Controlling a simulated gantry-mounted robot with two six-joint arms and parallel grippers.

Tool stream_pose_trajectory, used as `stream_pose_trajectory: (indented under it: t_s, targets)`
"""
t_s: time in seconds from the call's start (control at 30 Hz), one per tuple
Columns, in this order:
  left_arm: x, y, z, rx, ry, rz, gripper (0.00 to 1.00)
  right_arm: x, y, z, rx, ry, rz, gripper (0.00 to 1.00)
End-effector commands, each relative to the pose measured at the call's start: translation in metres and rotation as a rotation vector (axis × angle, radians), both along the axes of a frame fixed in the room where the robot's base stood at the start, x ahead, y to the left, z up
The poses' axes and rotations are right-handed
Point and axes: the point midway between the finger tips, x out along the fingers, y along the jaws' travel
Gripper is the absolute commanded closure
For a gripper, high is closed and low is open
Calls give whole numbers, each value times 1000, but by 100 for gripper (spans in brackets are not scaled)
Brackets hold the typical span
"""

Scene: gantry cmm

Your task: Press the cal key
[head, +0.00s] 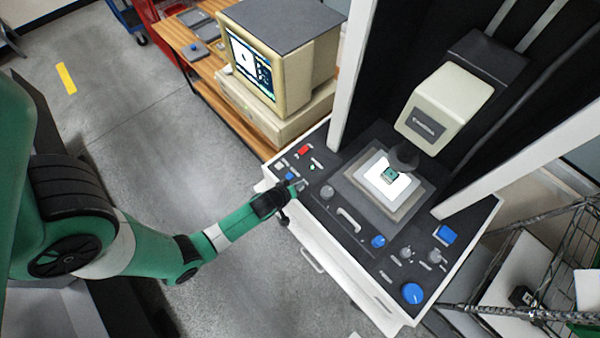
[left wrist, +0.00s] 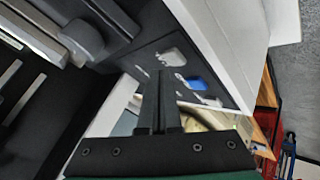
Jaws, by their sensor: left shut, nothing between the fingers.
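The control panel (head: 333,222) of the measuring machine has small keys at its left end. They include a red key (head: 303,150), a white key (head: 281,163) and a blue key (head: 290,176). Their labels are too small to read, so I cannot tell which is the cal key. My left gripper (head: 300,186) is shut and empty at the panel's front left edge, close to the blue key. In the left wrist view its fingers (left wrist: 163,78) point toward a pale key (left wrist: 172,57), with a blue key (left wrist: 192,83) beside them. Contact cannot be told. My right gripper is out of view.
A lit stage (head: 385,187) with a small green part stands behind the panel, under the beige measuring head (head: 445,105). Knobs and a large blue dial (head: 412,293) lie to the right. A beige monitor (head: 280,60) stands on a wooden bench.

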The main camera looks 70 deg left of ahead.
Motion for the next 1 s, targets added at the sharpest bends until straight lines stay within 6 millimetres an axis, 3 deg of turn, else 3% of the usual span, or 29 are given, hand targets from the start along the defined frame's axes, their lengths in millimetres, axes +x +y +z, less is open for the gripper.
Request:
stream_pose_trajectory:
  t_s: [0.17, 0.6, 1.0]
  targets:
    - [0, 0, 7, 0, 0, 0, 100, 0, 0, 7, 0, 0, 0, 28]
    - [0, 0, 51, -1, -1, 0, 100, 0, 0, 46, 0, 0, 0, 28]
    - [0, 0, 50, 0, 0, 0, 100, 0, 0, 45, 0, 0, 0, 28]
